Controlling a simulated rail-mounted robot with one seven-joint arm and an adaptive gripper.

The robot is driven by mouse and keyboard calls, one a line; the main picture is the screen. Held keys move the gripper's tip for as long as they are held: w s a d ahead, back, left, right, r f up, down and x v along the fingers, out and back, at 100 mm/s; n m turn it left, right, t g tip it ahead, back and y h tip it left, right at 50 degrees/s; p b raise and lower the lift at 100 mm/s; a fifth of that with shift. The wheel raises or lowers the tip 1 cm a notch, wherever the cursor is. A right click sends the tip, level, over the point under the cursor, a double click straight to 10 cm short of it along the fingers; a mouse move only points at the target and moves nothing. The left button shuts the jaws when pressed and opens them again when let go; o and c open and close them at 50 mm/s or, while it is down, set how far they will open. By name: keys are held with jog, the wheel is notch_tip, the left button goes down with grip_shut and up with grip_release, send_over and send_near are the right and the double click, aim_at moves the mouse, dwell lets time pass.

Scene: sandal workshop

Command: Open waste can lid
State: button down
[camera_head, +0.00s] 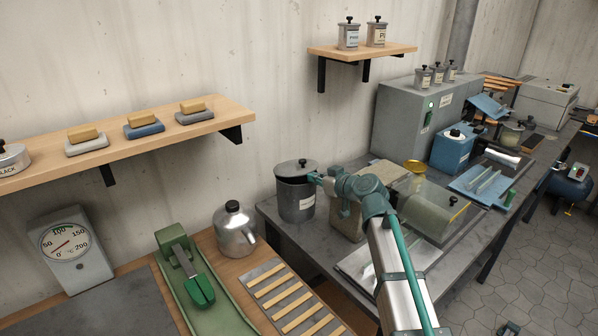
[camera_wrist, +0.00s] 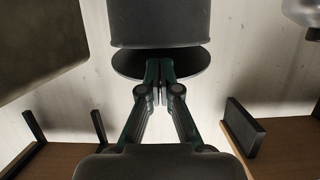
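The waste can (camera_head: 296,202) is a dark grey cylinder with a pale label, standing upright at the near left of the grey bench. Its dark round lid (camera_head: 290,169) with a black knob lies on top. In the wrist view the can (camera_wrist: 160,25) and the lid (camera_wrist: 200,62) appear upside down. My gripper (camera_head: 314,178) is at the right side of the can, by the rim. In the wrist view my gripper's fingers (camera_wrist: 160,78) are nearly together and overlap the lid's edge. I see nothing between them, and cannot tell whether they touch the lid.
A metal jug (camera_head: 235,232) stands left of the can on the wooden table. A grey cabinet (camera_head: 400,120) stands behind.

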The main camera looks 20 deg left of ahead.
aim_at(308, 170)
jog(key=shift+a+r, duration=0.1)
jog(key=shift+w+a+r, duration=0.35)
jog(key=shift+a+r, duration=0.3)
jog(key=shift+r, duration=0.15)
jog(key=shift+w+a+r, duration=0.35)
jog(key=shift+a+r, duration=0.25)
jog(key=shift+r, duration=0.15)
jog(key=shift+a+r, duration=0.1)
jog(key=shift+w+a+r, duration=0.5)
jog(key=shift+a+r, duration=0.3)
jog(key=shift+a, duration=0.1)
jog(key=shift+w+a+r, duration=0.45)
jog(key=shift+a+r, duration=0.3)
jog(key=shift+a, duration=0.15)
jog(key=shift+w+a, duration=0.1)
jog(key=shift+w+a+r, duration=0.3)
jog(key=shift+a, duration=0.35)
jog(key=shift+w+a+r, duration=0.3)
jog(key=shift+w+a, duration=0.05)
jog(key=shift+a, duration=0.25)
jog(key=shift+w+a+r, duration=0.3)
jog(key=shift+a, duration=0.35)
